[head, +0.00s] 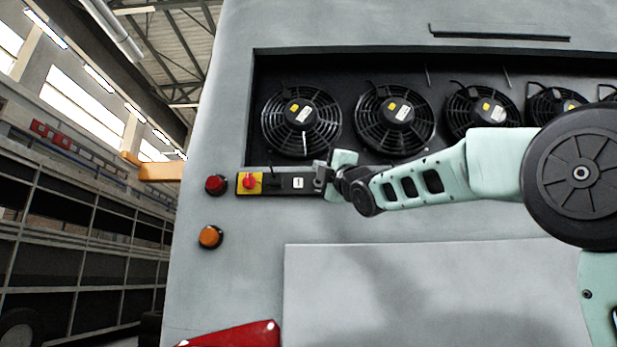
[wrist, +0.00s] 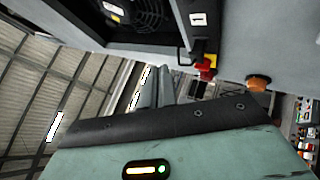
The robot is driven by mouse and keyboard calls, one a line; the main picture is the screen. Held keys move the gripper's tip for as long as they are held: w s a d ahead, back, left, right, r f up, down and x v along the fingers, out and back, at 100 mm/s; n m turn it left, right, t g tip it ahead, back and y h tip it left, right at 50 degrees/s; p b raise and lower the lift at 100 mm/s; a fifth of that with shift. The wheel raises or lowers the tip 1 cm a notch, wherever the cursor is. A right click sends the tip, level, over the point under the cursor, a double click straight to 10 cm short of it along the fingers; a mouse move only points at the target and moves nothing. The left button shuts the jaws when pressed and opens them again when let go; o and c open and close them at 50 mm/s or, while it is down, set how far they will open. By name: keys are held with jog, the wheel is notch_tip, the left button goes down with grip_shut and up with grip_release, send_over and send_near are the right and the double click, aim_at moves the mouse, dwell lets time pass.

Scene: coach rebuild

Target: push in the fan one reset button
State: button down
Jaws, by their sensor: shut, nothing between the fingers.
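A narrow black control strip (head: 296,191) sits on the grey coach panel below the fans. It carries a red knob on a yellow plate (head: 249,183), a small dark part (head: 276,179) and a white label marked 1 (head: 298,183). In the wrist view the label (wrist: 198,18) and the red knob (wrist: 207,64) also show. I cannot tell which part is the reset button; it may be hidden by my gripper. My gripper (head: 320,176) is shut and empty at the strip's right end. Its fingers (wrist: 155,88) show in the wrist view; contact is unclear.
Several black fans (head: 301,122) sit in a dark recess above the strip. A red round fitting (head: 215,185) and an orange one (head: 210,237) are to the left. A pale flat panel (head: 420,295) and a red part (head: 240,336) are below. Shelving stands at far left.

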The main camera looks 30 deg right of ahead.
jog(key=shift+s+r, duration=0.1)
jog(key=shift+r, duration=0.15)
jog(key=w+d+p, duration=0.5)
jog(key=w, duration=0.2)
jog(key=shift+w, duration=0.15)
dwell(0.3)
jog(key=shift+w, duration=0.1)
dwell(1.9)
jog(key=shift+w+d, duration=0.25)
